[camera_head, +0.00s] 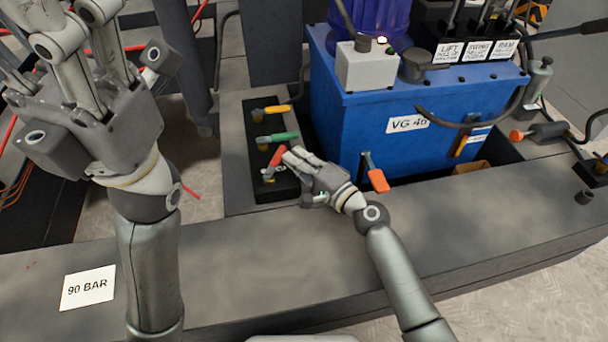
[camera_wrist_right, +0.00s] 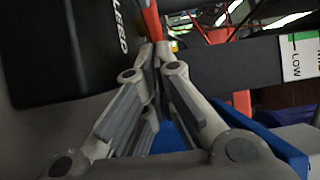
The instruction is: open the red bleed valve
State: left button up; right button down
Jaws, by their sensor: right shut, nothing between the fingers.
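The red bleed valve handle (camera_head: 277,156) stands at the near end of a row of valve levers on a black block. In the right wrist view the red lever (camera_wrist_right: 152,20) rises just beyond my fingertips, beside a black face lettered "BLEED". My right gripper (camera_head: 288,155) is shut and empty, its tips right beside the red handle. I cannot tell whether they touch it. The right wrist view shows its fingers (camera_wrist_right: 157,62) together at the tips. My left gripper (camera_head: 75,25) is raised at the upper left, away from the valve, its fingertips partly cut off by the frame.
A green lever (camera_head: 278,138) and a yellow lever (camera_head: 277,109) share the black block (camera_head: 258,165). A blue tank (camera_head: 350,120) stands just right, with an orange-handled lever (camera_head: 378,180) low on its front. A grey beam (camera_head: 230,260) with a "90 BAR" label (camera_head: 88,288) runs in front.

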dwell(0.7)
jog(key=v, duration=1.1)
jog(key=shift+s+d, duration=0.25)
jog(key=shift+s, duration=0.05)
jog(key=shift+d, duration=0.1)
